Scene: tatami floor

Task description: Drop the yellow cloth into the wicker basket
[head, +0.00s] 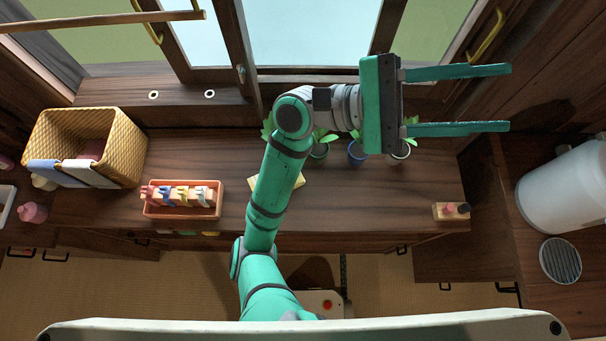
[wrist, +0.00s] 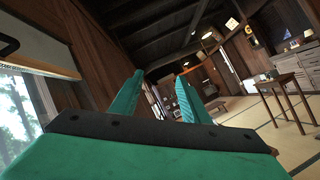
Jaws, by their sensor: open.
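The wicker basket (head: 123,132) stands at the left end of the dark wooden counter, with a pinkish thing inside and a blue and a white cloth over its front rim. A pale yellow, flat thing (head: 298,182) lies on the counter, partly hidden under my arm; it may be the yellow cloth, but I cannot tell for sure. My gripper (head: 509,98) is open and empty, held high over the right end of the counter, fingers pointing right, far from both. In the wrist view its two fingers (wrist: 160,78) are apart with nothing between them.
An orange tray (head: 182,212) with several small items is right of the basket. Potted plants (head: 357,152) stand along the back, below my gripper. A white container (head: 565,190) stands far right.

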